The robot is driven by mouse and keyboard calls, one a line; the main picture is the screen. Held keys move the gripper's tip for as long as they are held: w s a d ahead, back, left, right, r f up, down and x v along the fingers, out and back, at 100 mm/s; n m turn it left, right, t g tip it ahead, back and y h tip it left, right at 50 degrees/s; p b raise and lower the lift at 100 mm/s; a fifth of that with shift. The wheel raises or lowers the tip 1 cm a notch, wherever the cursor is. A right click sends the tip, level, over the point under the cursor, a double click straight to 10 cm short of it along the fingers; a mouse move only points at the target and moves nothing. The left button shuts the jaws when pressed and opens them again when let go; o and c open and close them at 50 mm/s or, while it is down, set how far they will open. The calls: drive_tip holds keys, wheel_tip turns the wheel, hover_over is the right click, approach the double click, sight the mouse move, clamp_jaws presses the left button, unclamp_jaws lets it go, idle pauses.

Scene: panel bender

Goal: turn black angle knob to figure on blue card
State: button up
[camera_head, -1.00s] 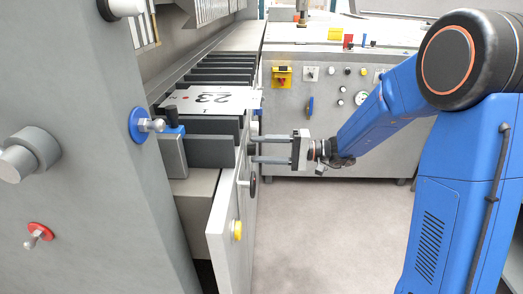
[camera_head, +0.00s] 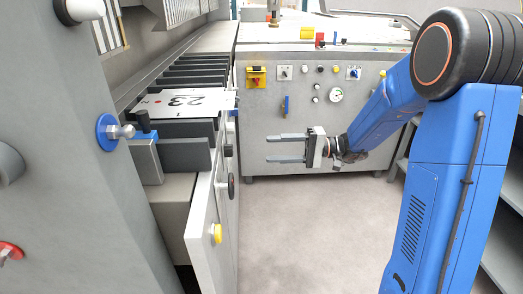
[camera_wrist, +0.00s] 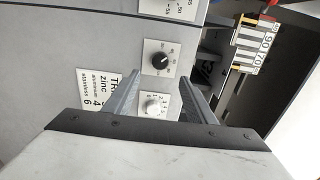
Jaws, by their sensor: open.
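A silver-white knob (camera_wrist: 154,106) on a white plate lies nearer, between the fingers in the picture. My gripper (camera_head: 268,149) is open and empty, its fingers pointing at the control panel (camera_head: 205,217) with a gap between. In the wrist view my gripper's fingers (camera_wrist: 162,82) frame the space just below the black knob. Number cards (camera_wrist: 252,42) reading 90 and 70 hang at upper right. I cannot make out a blue card.
A white sheet (camera_head: 180,102) marked 23 lies on the dark slats. A yellow button (camera_head: 216,233) and a black disc (camera_head: 231,186) stick out from the panel. A grey cabinet (camera_head: 300,110) with controls stands behind. The floor (camera_head: 300,225) is clear.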

drive_tip(key=shift+s+d, duration=0.1)
drive_tip(key=shift+d, duration=2.6)
